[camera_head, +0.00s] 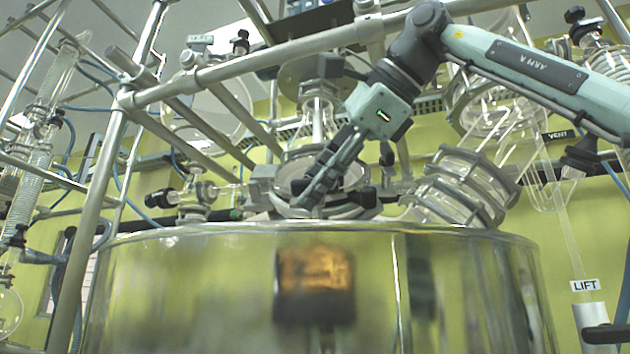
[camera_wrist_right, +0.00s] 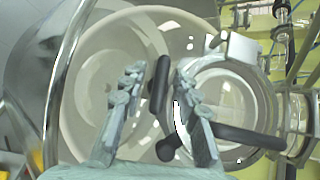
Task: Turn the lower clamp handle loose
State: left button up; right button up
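My right gripper (camera_head: 312,192) reaches down from the upper right to the clamp area at the neck on top of the large shiny vessel. In the right wrist view its two fingers (camera_wrist_right: 158,76) are apart. A short black handle (camera_wrist_right: 158,84) lies upright in the picture between the fingertips, close to the right finger; I cannot tell whether they touch. A second black bar (camera_wrist_right: 248,138) runs sideways behind the right finger, with a rounded black end at its left. Black handle parts (camera_head: 364,198) also show right of the gripper in the head view. My left gripper is not in view.
The wide shiny vessel (camera_head: 190,285) fills the lower middle. Metal frame tubes (camera_head: 225,72) cross above and left of the gripper. A ribbed glass elbow (camera_head: 460,188) stands close on its right. Glass columns and thin tubing stand at both sides.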

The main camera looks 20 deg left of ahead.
jog(key=v, duration=1.2)
dwell(0.6)
